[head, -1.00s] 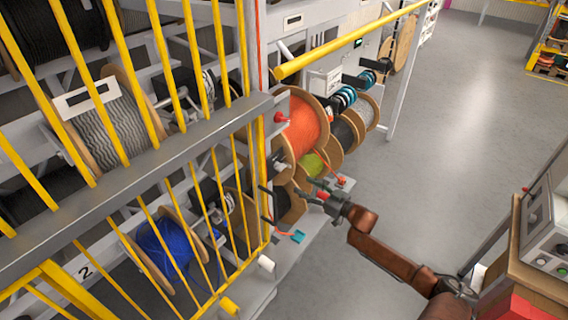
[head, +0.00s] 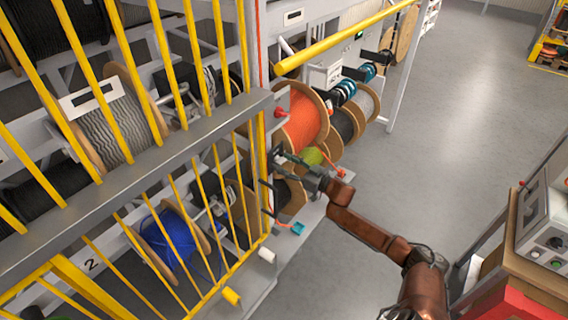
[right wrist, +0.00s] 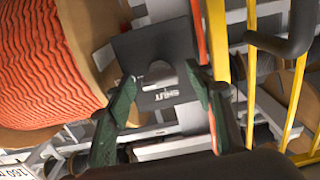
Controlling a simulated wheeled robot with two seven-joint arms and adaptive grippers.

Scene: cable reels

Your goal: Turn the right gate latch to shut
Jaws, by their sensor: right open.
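The gate (head: 205,200) is a yellow barred frame with a grey rail, at the left of the head view. In the right wrist view a dark latch plate (right wrist: 166,97) marked SHUT sits beside the gate's yellow edge. A pale rounded part (right wrist: 158,76) shows on the plate; I cannot tell how the latch is turned. My right gripper (head: 284,161) is at the gate's right edge. In the right wrist view its two green-faced fingers (right wrist: 162,78) stand apart in front of the plate, with nothing clearly held. My left gripper does not show.
An orange cable reel (head: 302,122) is close behind my right gripper. A dark bar handle (right wrist: 292,35) stands out from the gate. A yellow rail (head: 345,40) crosses above. A control box (head: 545,220) stands at the right; the grey floor (head: 440,120) between is clear.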

